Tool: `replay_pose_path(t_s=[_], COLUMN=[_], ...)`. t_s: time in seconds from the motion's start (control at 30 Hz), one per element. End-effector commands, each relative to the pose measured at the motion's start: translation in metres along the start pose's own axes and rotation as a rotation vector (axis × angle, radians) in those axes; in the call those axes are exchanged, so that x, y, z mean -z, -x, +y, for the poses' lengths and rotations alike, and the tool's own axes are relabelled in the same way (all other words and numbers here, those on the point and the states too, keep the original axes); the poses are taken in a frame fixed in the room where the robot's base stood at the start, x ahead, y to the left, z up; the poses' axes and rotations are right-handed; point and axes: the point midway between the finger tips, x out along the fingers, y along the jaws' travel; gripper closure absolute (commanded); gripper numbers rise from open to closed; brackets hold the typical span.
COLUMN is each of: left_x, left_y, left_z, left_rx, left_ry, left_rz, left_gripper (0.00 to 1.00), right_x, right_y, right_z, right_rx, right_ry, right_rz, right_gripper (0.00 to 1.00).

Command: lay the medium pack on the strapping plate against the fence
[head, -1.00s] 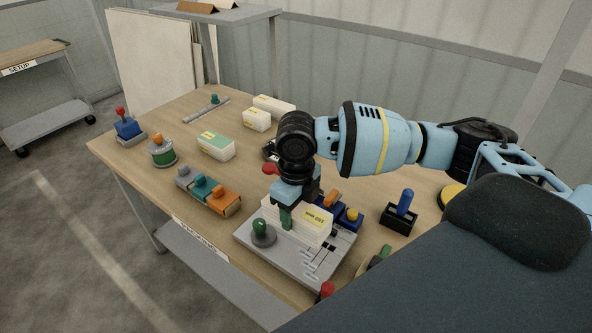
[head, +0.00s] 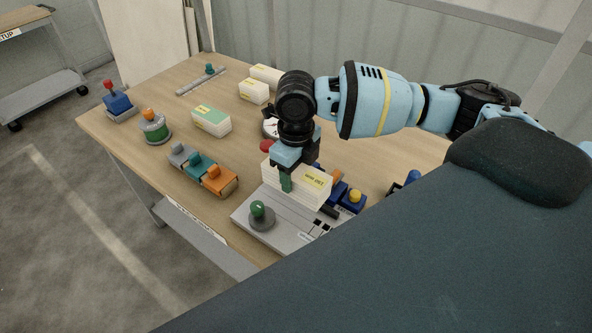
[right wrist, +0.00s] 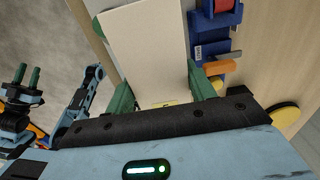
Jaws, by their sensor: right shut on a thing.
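My right gripper (head: 290,182) is shut on a white pack (head: 313,191) with a yellow label, seemingly the medium pack. One green finger shows on its near side. In the right wrist view both fingers (right wrist: 161,88) flank the pack (right wrist: 146,45). The pack is over the back of the grey strapping plate (head: 290,216); I cannot tell whether it touches it. A green-knobbed grey disc (head: 261,214) stands at the plate's near left corner. The pack hides the plate's back, and I cannot make out the fence. My left gripper (right wrist: 27,75) is open and empty in the right wrist view.
Blue blocks with orange and yellow knobs (head: 352,200) sit close right of the pack. A green-topped pack (head: 211,121) and two white packs (head: 254,91) (head: 266,75) lie farther back. Bare wood lies between them.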

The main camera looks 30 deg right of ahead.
Motion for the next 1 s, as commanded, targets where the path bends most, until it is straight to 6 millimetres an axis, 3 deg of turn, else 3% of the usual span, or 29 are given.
replay_pose_path(t_s=[0.63, 1.0], left_x=[-0.026, -0.024], left_y=[0.000, -0.001], left_z=[0.006, 0.009], left_rx=[-0.008, -0.010], left_ry=[0.018, 0.025], left_rz=[-0.050, -0.047], left_gripper=[0.64, 0.64], right_x=[0.000, 0.000], right_y=[-0.050, -0.056], right_z=[0.000, 0.000], right_rx=[-0.002, 0.001], right_ry=[0.000, 0.000], right_rz=[0.003, -0.002], right_gripper=[0.85, 0.85])
